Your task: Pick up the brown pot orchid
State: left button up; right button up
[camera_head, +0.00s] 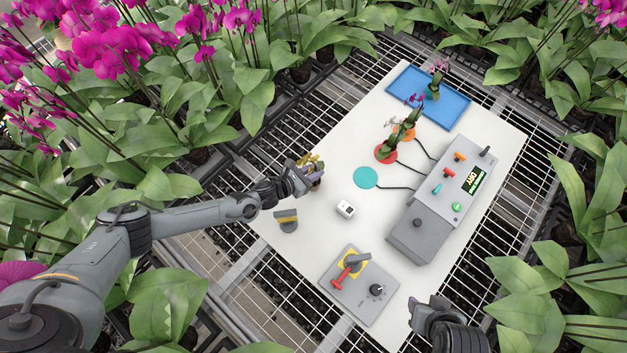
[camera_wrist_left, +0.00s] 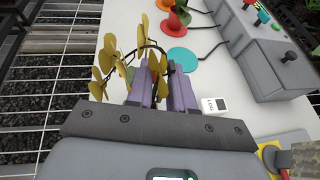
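An orchid with yellowed, wilted-looking leaves (camera_head: 311,160) stands at the left edge of the white table; these leaves also show in the left wrist view (camera_wrist_left: 108,62). Its pot is mostly hidden by my gripper, so I cannot make out its colour. My left gripper (camera_head: 300,176) is right at this plant. In the left wrist view its two purple-grey fingers (camera_wrist_left: 164,82) stand a narrow gap apart, with leaves beside and beyond them. I cannot tell whether they grip the pot. My right gripper (camera_head: 432,306) is at the table's front right, away from the plant.
A teal disc (camera_head: 366,177) is empty. Potted orchids stand on the red disc (camera_head: 378,154), at the orange disc (camera_head: 410,136) and in the blue tray (camera_head: 458,105). A grey console (camera_head: 420,229), switch box (camera_head: 372,307), white timer (camera_head: 345,209) and grey-yellow object (camera_head: 286,222) are nearby.

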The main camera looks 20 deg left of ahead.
pick_arm(q)
jog(key=shift+w+d+f, duration=0.25)
jog(key=shift+w+f, duration=0.05)
jog(key=shift+w, duration=0.2)
grip_shut()
jog(key=shift+r, duration=0.1)
